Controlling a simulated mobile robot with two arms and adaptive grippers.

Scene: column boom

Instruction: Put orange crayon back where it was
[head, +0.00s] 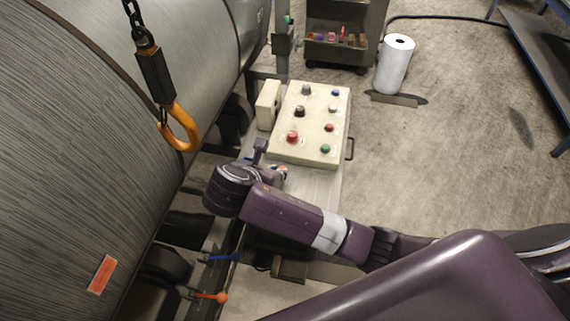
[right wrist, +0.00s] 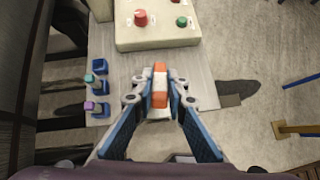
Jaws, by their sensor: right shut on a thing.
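The orange crayon (right wrist: 160,84), a short orange piece with a white band, is between the fingertips of my right gripper (right wrist: 158,90) in the right wrist view. The gripper is shut on it, above a grey metal plate (right wrist: 203,72). In the head view my right gripper (head: 276,170) is mostly hidden by its own wrist, just below the control box. Left of the crayon in the right wrist view are small blue holders (right wrist: 100,66). One has a green top piece (right wrist: 89,78) and another a purple one (right wrist: 89,105); the farthest shows neither. My left gripper is out of view.
A cream control box (head: 312,110) with coloured buttons is close beyond the gripper. A large metal cylinder (head: 90,130) fills the left, with a hanging orange hook (head: 180,127). A white roll (head: 395,63) stands on the floor; the floor at right is mostly clear.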

